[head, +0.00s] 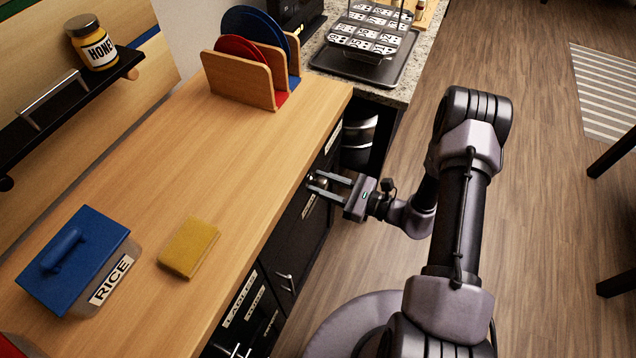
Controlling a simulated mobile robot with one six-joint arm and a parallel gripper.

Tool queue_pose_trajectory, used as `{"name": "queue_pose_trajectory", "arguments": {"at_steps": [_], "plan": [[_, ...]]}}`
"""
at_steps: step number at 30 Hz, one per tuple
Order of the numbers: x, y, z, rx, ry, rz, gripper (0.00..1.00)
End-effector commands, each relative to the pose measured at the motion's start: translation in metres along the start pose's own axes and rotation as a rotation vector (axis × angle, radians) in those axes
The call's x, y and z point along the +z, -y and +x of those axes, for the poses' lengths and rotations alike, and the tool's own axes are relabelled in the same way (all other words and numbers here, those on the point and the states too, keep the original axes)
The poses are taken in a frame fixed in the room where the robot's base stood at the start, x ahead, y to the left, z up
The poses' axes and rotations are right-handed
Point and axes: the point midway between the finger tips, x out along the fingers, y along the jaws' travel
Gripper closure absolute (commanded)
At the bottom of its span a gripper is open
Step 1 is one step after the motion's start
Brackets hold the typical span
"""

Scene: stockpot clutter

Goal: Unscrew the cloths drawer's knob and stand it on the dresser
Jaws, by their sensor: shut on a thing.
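My gripper (317,182) reaches in from the right at the dark front of the dresser (170,140), just below its wooden top edge. It is shut on a small metallic knob (320,184), mostly hidden between the fingers. Whether the knob still touches the drawer front cannot be told.
On the dresser top stand a blue-lidded rice box (80,255), a yellow sponge (188,248) and a wooden rack (240,78) with red and blue plates. Bare wood lies between sponge and rack. Another drawer is labelled ladles (240,300). A honey jar (92,45) stands on a shelf.

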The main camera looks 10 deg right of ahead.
Motion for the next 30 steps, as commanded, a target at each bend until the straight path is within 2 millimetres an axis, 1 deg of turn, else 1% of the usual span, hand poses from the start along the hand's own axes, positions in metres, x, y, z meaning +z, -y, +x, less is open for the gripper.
{"name": "queue_pose_trajectory", "arguments": {"at_steps": [1,4,10,21,30], "plan": [[-0.004,0.0,0.0,-0.001,0.001,-0.062,1.0],[-0.004,0.001,0.0,-0.001,0.001,-0.194,1.0],[0.0,0.001,-0.003,-0.002,0.0,-0.184,1.0],[-0.001,0.001,-0.018,-0.001,0.0,-0.182,1.0],[-0.001,0.001,-0.021,-0.001,0.0,-0.182,1.0]]}}
